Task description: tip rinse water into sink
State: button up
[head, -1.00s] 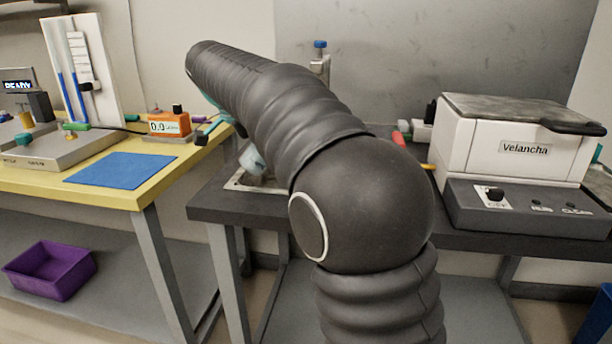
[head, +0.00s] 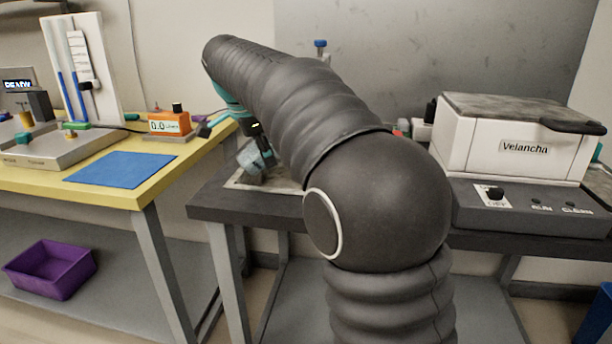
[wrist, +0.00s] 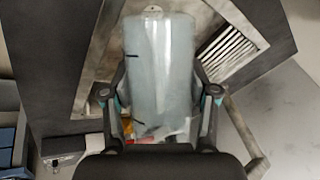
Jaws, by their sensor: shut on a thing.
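My gripper (wrist: 160,98) is shut on a clear, pale bluish beaker (wrist: 160,60), with one finger on each side of it. The beaker has dark marks on its wall. In the head view the beaker (head: 253,158) hangs tilted below my gripper (head: 262,148), over the sink (head: 236,184) in the dark bench. In the wrist view the steel sink rim (wrist: 97,60) lies behind the beaker, with a slotted part (wrist: 230,55) to its right. I cannot tell the water level. My arm hides much of the sink in the head view.
A blue-capped tap-like post (head: 320,50) rises behind my arm. A white Velancha machine (head: 515,145) stands on the bench to the right. A yellow table (head: 115,190) with a blue mat (head: 122,170) and an orange display box (head: 170,124) is at the left.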

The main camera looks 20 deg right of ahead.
jog(key=shift+a+f+y+b, duration=0.1)
jog(key=shift+f+y+b, duration=0.15)
jog(key=shift+y, duration=0.65)
jog(key=shift+f+m+y+b, duration=0.2)
jog(key=shift+m+y+b, duration=0.2)
jog(key=shift+y+b, duration=0.9)
dwell(0.7)
jog(key=shift+d+f+y, duration=0.2)
jog(key=shift+d+y, duration=0.45)
jog(key=shift+y, duration=0.05)
dwell(1.0)
jog(key=shift+d+r+m+y+p, duration=0.2)
jog(key=shift+r+m+y+p, duration=0.3)
jog(key=shift+y, duration=0.3)
dwell(0.8)
jog(key=shift+s+d+r+t+y+p, duration=0.1)
jog(key=shift+d+r+t+y+p, duration=0.1)
jog(key=shift+r+y, duration=0.25)
jog(key=shift+d+r+t+y+p, duration=0.2)
jog(key=shift+y, duration=0.45)
dwell(0.7)
